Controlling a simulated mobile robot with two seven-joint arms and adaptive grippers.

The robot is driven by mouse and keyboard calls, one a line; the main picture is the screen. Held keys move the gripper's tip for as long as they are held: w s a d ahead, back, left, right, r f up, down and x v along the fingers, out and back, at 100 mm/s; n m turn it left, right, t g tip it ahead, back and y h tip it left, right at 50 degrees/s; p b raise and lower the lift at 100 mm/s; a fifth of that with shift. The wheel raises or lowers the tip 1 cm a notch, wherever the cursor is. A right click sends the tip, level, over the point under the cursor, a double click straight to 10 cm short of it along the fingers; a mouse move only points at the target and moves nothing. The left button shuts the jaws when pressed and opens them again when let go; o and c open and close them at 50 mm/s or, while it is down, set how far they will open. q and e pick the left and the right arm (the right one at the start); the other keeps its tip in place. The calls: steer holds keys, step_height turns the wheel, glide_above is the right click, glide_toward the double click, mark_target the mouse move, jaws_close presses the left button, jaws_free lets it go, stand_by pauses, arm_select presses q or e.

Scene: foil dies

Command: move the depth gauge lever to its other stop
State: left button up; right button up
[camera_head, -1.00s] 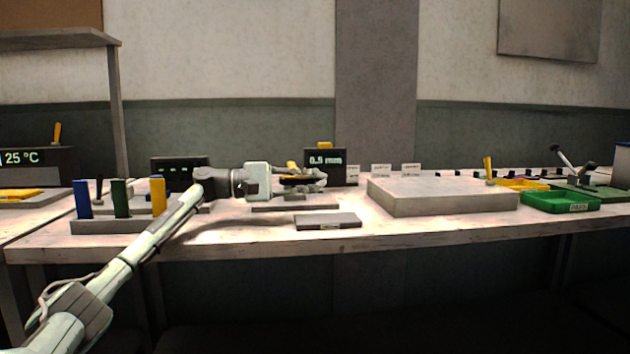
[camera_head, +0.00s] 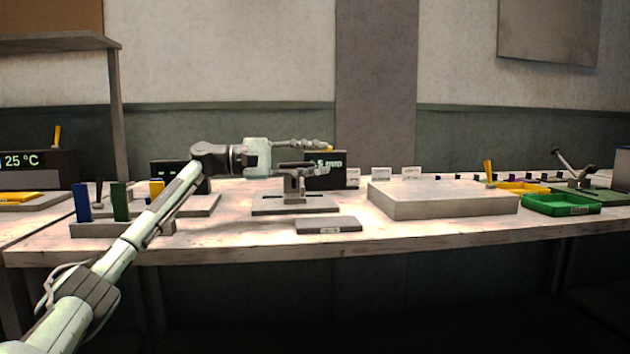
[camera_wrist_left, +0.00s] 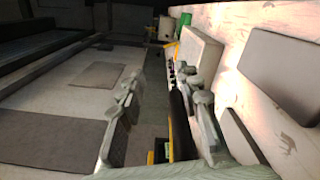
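The gauge display (camera_head: 340,173), a dark box with a yellow piece (camera_head: 326,149) on top, stands at the back of the bench and reads about ".5 mm", partly covered by a finger. In front of it is a grey fixture with a short post (camera_head: 293,187) on a flat base (camera_head: 270,208). My left gripper (camera_head: 318,157) is open above the fixture, its fingers spread one above the other. I cannot make out the lever itself, as the gripper covers that area. In the left wrist view the open fingers (camera_wrist_left: 165,100) show nothing clamped between them. My right gripper is not in view.
A small grey plate (camera_head: 328,224) lies at the bench's front edge. A large pale block (camera_head: 440,199) stands to the right, with a green tray (camera_head: 560,206) beyond. A rack with a blue block (camera_head: 82,202) and a green block (camera_head: 120,201) is at the left.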

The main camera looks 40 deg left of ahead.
arm_select(q)
steer(key=shift+r, duration=1.7)
